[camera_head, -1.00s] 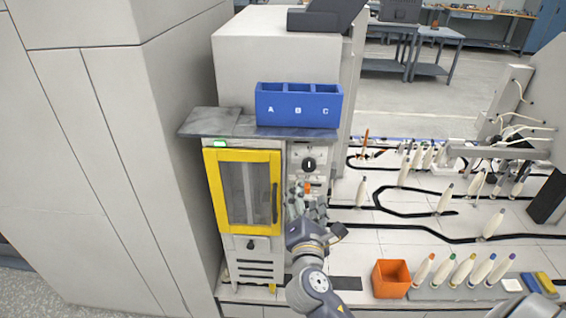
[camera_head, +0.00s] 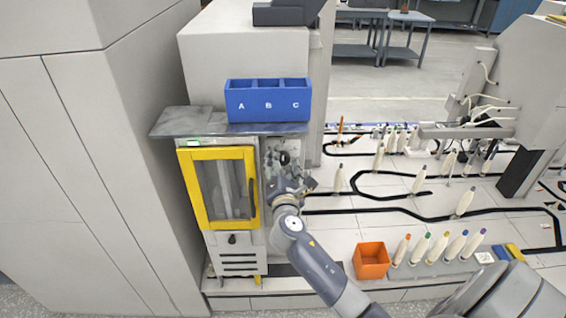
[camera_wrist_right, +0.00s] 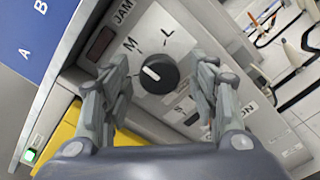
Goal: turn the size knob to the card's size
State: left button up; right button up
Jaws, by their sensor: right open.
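The size knob (camera_wrist_right: 157,72) is a round black dial with a short white mark, on a grey panel with letters M, L and S around it. The mark lies toward the M side, though its exact setting is hard to tell. My right gripper (camera_wrist_right: 160,88) is open, with one finger on each side of the knob and visible gaps to it. In the head view my right gripper (camera_head: 287,172) is in front of the panel and partly covers it. I cannot make out a size card. My left gripper is not in view.
A yellow-framed door (camera_head: 186,190) is left of the panel. A blue bin (camera_head: 268,106) marked A, B, C stands on the shelf (camera_head: 180,122) above. An orange box (camera_head: 371,262) and several bobbins stand to the right. A JAM label is near the knob.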

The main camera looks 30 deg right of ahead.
jog(key=c, duration=1.1)
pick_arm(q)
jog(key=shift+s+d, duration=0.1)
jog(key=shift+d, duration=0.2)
